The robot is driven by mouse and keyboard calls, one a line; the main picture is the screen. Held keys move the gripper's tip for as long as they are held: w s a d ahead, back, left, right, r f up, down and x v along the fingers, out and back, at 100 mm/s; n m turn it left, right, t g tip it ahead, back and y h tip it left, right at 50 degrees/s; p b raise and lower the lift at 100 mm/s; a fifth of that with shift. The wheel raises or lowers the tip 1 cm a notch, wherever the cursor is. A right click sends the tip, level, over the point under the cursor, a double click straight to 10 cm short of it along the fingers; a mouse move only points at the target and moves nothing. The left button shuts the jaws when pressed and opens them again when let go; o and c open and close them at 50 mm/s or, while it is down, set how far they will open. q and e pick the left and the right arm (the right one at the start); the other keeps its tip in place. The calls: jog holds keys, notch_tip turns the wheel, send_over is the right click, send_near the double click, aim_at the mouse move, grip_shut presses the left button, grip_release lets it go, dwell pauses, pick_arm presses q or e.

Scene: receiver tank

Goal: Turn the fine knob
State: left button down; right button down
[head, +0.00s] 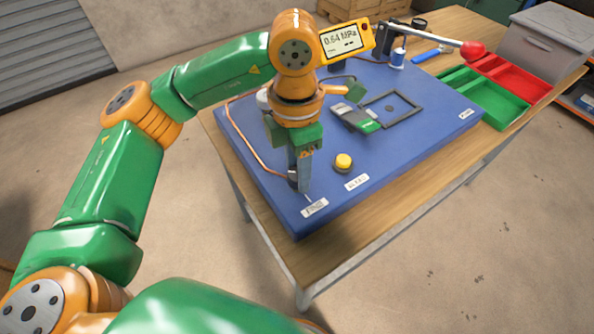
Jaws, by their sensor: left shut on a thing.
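The fine knob (292,179) is a small dark knob near the front left corner of the blue panel (420,135). A white label (314,207) sits in front of it, its lettering too small to read surely. My left gripper (301,183) points down over the knob, and its fingers are shut on it. The fingers hide most of the knob, so its turn angle cannot be told. An orange gauge (344,40) at the back shows 0.64 MPa. My right gripper is not in view.
A yellow button (343,162) with a label (357,182) stands right of the knob. A grey handheld device (356,118) lies by a dark square frame (390,108). Behind are a red-ended lever (472,50), a green tray (497,103) and a red tray (520,79).

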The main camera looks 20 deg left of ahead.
pick_arm(q)
jog(key=m+b, duration=0.1)
jog(key=m, duration=0.1)
jog(key=shift+w+m, duration=0.1)
jog(key=shift+m, duration=0.3)
jog(key=m, duration=0.3)
jog(key=shift+m+b, duration=0.3)
jog(key=shift+b, duration=0.05)
jog(key=m, duration=0.3)
jog(key=shift+m, duration=0.3)
jog(key=m, duration=0.3)
jog(key=shift+m, duration=0.3)
jog(key=m, duration=0.7)
jog(key=shift+d+y, duration=0.1)
jog(key=shift+y, duration=0.2)
jog(key=m, duration=0.4)
jog(key=shift+m+b, duration=0.3)
jog(key=shift+m, duration=1.8)
